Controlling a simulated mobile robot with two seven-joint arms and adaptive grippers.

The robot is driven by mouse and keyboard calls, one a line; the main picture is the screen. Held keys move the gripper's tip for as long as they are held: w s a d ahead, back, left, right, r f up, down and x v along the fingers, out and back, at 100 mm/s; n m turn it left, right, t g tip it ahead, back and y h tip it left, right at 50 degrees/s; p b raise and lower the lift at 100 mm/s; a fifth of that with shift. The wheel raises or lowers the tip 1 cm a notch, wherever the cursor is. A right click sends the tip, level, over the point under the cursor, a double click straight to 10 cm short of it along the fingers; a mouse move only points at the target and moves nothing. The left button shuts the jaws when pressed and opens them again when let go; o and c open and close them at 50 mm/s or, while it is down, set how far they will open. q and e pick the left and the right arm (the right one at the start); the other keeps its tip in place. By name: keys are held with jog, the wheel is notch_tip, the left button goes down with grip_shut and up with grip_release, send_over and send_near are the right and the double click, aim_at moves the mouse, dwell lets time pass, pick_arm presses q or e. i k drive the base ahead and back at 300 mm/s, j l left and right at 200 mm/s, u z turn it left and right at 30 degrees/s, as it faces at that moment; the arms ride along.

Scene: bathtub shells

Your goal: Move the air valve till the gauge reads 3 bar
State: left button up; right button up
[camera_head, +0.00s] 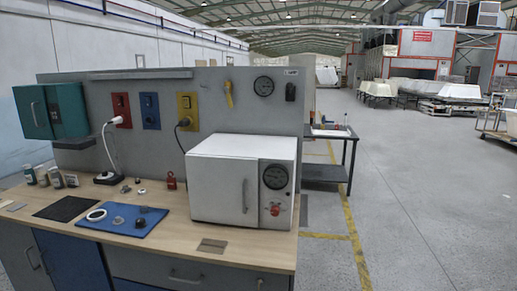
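A round dark gauge (264,86) is mounted on the grey back panel; its reading is too small to make out. A yellow handle-like piece (228,94) is on the panel to its left, standing nearly upright. A small black fitting (290,92) is to its right, under a small label. A second dark gauge (276,177) is on the front of a white box, with a red knob (275,209) below it; its reading is also unclear. I cannot tell for sure which piece is the air valve. Neither of my grippers is in view.
The white box (222,178) with a door handle stands on the wooden bench (185,238). A blue mat (100,222) with small parts, a black mat (66,209) and a power strip (108,178) lie left. A teal cabinet (66,108) hangs above.

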aim_at(226, 88)
jog(key=i+j, duration=0.15)
jog(key=i, duration=0.3)
jog(key=i+j+u, duration=0.15)
jog(key=i, duration=0.3)
